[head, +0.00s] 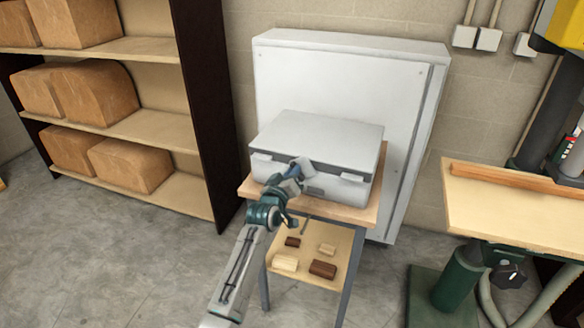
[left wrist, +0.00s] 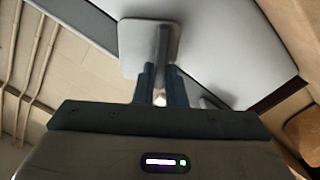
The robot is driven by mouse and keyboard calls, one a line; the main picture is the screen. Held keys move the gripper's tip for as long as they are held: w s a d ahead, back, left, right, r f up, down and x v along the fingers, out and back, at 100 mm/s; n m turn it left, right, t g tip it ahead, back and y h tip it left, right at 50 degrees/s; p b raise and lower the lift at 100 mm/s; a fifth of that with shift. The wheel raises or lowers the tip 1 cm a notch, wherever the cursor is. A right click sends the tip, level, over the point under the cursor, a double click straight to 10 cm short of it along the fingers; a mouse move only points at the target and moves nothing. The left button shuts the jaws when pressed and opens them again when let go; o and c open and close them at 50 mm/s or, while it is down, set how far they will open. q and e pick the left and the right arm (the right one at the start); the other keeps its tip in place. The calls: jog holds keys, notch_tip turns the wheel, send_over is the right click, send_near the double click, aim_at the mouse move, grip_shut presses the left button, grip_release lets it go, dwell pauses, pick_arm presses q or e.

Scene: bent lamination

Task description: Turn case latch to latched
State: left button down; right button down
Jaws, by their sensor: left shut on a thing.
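The pale grey case (head: 318,140) lies closed on a small wooden-topped stand. In the left wrist view a pale plate with a raised fin, which looks like the case latch (left wrist: 134,46), is right in front of my left gripper (left wrist: 164,75). Its fingers are shut on the fin. In the head view my gripper hides the gripped part. My right gripper is out of view.
The stand's top (head: 362,215) has a narrow bare edge around the case. Small blocks (head: 322,269) lie on its lower shelf.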

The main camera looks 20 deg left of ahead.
pick_arm(q)
jog(key=n+p, duration=0.1)
jog(key=n, duration=0.1)
jog(key=f+n+p, duration=0.1)
jog(key=n, duration=0.2)
jog(key=d+n+p, duration=0.1)
jog(key=n+p, duration=0.1)
jog(key=n, duration=0.1)
jog(key=shift+f, duration=0.4)
jog(key=shift+d+f+n+p, duration=0.15)
jog(key=shift+n+p, duration=0.1)
jog(key=shift+n, duration=0.55)
jog(key=shift+d+f+n+p, duration=0.1)
jog(key=shift+n+p, duration=0.15)
jog(key=shift+n, duration=0.55)
jog(key=c, duration=1.5)
grip_release()
jog(key=shift+s, duration=0.15)
jog(key=s, duration=0.3)
jog(key=s+p, duration=0.1)
jog(key=s, duration=0.6)
jog(key=shift+s+a+p, duration=0.3)
jog(key=shift+a, duration=0.05)
